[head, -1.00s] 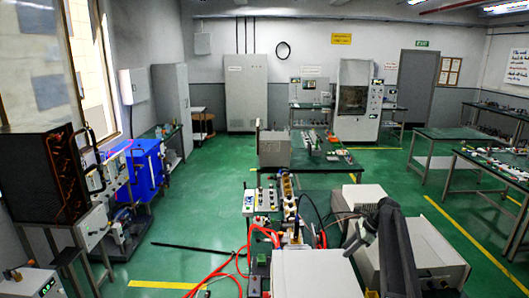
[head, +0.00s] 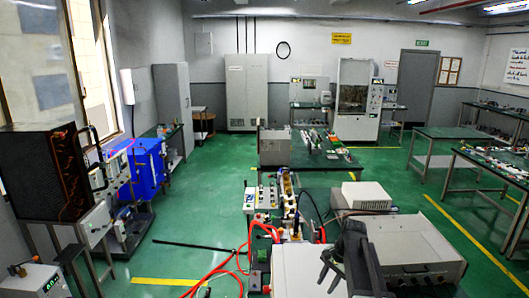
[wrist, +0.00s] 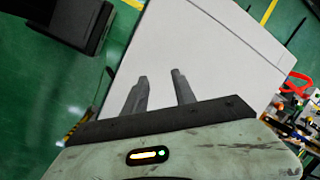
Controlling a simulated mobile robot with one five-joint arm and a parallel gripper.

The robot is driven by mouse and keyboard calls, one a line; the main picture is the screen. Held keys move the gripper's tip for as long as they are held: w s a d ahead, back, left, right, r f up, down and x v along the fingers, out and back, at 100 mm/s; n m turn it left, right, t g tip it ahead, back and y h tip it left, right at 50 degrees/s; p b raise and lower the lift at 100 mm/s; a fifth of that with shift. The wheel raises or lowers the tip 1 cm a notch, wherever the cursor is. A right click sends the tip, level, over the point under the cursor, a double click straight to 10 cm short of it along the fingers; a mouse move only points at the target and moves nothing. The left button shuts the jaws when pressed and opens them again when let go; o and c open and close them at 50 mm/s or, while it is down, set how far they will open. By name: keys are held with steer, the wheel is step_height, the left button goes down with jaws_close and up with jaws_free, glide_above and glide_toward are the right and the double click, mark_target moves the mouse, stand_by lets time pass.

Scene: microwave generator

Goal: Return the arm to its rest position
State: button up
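My gripper (wrist: 160,74) shows in the wrist view with its two grey fingers apart and nothing between them. It is open and empty above a broad white surface (wrist: 215,60). In the head view my dark arm stands at the lower right of centre, bent, with its gripper end over the white box top (head: 300,262) at the bottom. The fingertips are too dark there to make out clearly.
A grey-white instrument (head: 410,245) with a smaller box (head: 366,196) stands right of the arm. Red hoses (head: 225,262) and a bench of parts (head: 262,198) lie to the left. Green floor (head: 190,225) is open beyond. A dark box shape (wrist: 75,22) is at the wrist view's upper left.

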steer(key=s+a+n+h, duration=0.4)
steer(key=s+n, duration=0.5)
steer(key=s, duration=0.6)
step_height(320, 180, down, 18)
steer(key=a+y+b, duration=0.1)
steer(key=b, duration=1.6)
steer(key=shift+w+a+f+n+b, duration=0.15)
steer(key=shift+f+n+b, duration=0.1)
steer(key=shift+n+b, duration=0.15)
steer(key=shift+a, duration=0.1)
